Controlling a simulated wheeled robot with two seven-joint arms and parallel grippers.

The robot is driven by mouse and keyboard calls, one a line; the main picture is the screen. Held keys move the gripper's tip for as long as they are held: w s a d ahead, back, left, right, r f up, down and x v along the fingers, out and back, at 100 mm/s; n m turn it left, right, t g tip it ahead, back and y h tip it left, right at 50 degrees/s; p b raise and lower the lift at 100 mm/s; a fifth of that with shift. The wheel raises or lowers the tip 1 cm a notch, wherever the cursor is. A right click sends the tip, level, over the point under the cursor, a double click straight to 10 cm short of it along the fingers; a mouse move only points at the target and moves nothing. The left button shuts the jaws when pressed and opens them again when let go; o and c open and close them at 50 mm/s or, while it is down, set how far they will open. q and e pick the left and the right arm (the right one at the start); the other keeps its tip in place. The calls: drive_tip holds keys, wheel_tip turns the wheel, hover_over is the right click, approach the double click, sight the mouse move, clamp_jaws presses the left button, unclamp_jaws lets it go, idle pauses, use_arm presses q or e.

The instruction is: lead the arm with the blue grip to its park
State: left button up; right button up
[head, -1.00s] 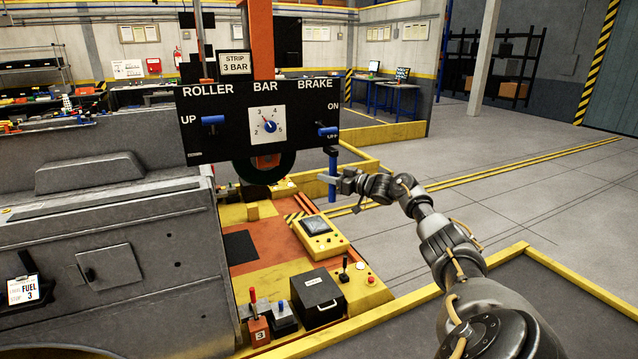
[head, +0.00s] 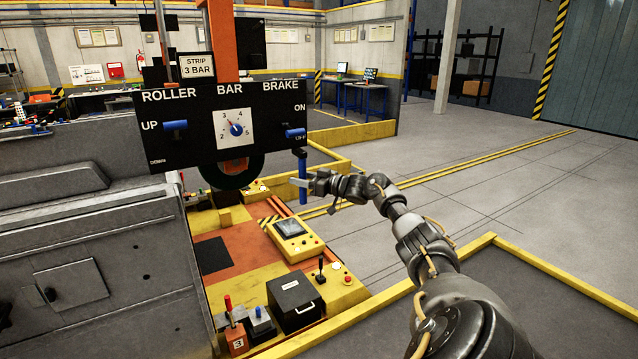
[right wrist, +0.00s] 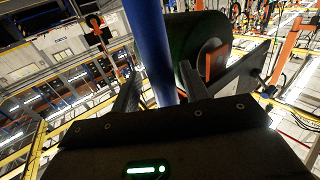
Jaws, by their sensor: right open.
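The blue grip (head: 303,190) is an upright blue bar with a dark top, below the right end of the black control panel (head: 190,150). My right gripper (head: 300,183) is at the grip, with a light finger crossing in front of it. In the right wrist view the blue grip (right wrist: 150,45) runs between the two spread fingers of my right gripper (right wrist: 160,95). The jaws are open around it; contact is not clear. How the grip joins its arm is hidden. My left gripper is not in view.
A black roller with an orange centre (head: 232,172) sits behind the panel. A yellow-edged orange platform (head: 255,260) below carries a black box (head: 296,300), a yellow console (head: 292,240) and small levers. A grey machine body (head: 90,240) fills the left. Open floor (head: 480,185) lies to the right.

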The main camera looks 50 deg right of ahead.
drive_tip(key=s+d+b, duration=0.2)
drive_tip(key=s, duration=0.7)
drive_tip(key=shift+s, duration=0.3)
drive_tip(key=shift+a, duration=0.1)
